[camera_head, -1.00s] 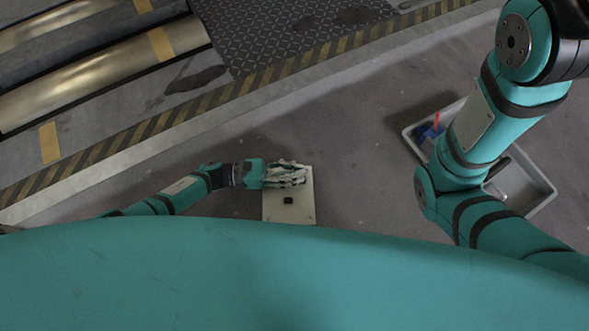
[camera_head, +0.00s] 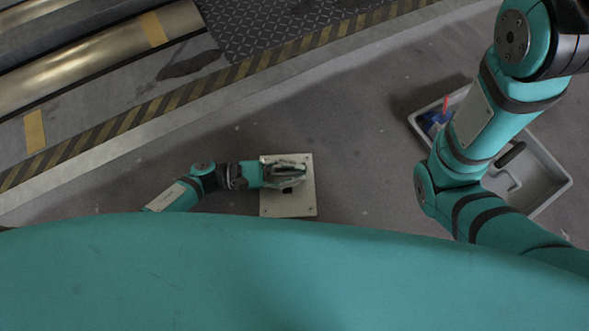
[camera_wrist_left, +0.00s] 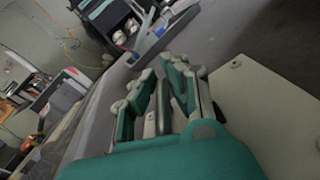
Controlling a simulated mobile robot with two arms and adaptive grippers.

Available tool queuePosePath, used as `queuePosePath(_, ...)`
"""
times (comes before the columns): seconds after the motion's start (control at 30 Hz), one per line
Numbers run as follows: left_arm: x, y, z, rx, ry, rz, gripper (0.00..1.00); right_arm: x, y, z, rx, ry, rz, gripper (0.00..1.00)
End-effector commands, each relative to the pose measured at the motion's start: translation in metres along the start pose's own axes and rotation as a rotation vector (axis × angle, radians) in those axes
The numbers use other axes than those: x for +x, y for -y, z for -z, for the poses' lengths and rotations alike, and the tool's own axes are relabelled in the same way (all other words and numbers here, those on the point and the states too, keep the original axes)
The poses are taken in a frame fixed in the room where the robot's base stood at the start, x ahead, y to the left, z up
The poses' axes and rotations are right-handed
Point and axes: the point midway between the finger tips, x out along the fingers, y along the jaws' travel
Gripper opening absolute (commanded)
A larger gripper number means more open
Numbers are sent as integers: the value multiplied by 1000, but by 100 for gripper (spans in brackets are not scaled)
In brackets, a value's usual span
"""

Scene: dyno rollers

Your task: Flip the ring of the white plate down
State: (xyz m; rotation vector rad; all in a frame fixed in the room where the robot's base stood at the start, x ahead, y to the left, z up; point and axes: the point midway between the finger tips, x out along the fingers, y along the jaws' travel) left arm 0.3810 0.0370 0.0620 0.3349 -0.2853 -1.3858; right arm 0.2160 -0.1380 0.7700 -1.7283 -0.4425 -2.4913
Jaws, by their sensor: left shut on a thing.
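The white plate (camera_head: 303,205) is a pale square with small holes near its corners, lying on the floor in the head view. It also fills the right side of the left wrist view (camera_wrist_left: 265,105). My left gripper (camera_head: 297,172) lies over the plate's upper middle, its fingers pointing right. In the left wrist view its fingers (camera_wrist_left: 162,95) are close together around something at the plate's ring.
A grey tray (camera_head: 548,170) with a blue and red item (camera_head: 434,117) stands on the floor at the right, partly behind my right arm. Metal rollers (camera_head: 95,58) and a striped edge (camera_head: 130,118) lie at the upper left. Floor around the plate is clear.

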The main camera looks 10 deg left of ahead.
Motion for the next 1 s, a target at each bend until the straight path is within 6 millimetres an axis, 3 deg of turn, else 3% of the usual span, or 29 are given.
queuePosePath(0.47, -2, 1, 1, 18, -5, 0, 0, -2, 0, 1, 0, 0, 0, 96)
queuePosePath(0.5, -2, 1, 2, 18, -5, 0, 10, -2, 0, 1, 0, 0, 0, 96)
queuePosePath(0.7, -1, 1, 1, 18, -3, 0, 34, -2, 0, 1, 0, 0, 0, 96)
queuePosePath(1.0, -3, 1, 1, 18, -2, 0, 34, -2, 0, 0, 1, 1, -4, 96)
